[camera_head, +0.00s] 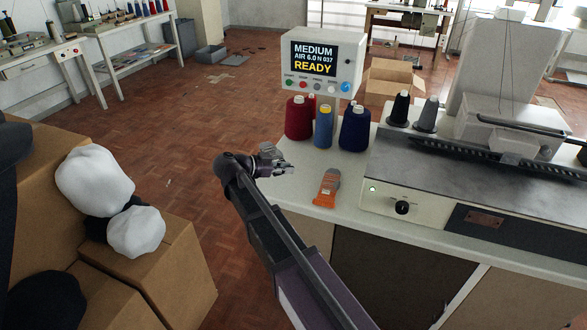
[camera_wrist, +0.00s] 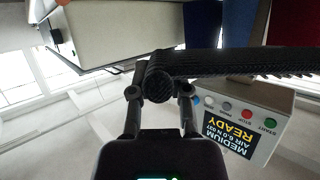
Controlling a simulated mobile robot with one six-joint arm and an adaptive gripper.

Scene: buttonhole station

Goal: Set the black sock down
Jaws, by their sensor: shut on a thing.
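My gripper (camera_head: 284,169) is in the air near the left edge of the worktop (camera_head: 300,205), beside the thread cones. In the wrist view my gripper (camera_wrist: 160,88) has its two fingers closed on a dark, ribbed piece, which I take to be the black sock (camera_wrist: 235,62). A rounded end of it shows between the fingertips, and a long dark strip stretches to the right edge of that view. In the head view I cannot clearly make out the sock at my gripper.
Red (camera_head: 298,120), light blue (camera_head: 323,128) and dark blue (camera_head: 354,130) cones and an orange-grey tube (camera_head: 327,188) stand or lie on the worktop. A control panel (camera_head: 322,62) reads READY. Cardboard boxes (camera_head: 175,275) at left hold white (camera_head: 94,180) and black bundles (camera_head: 47,302).

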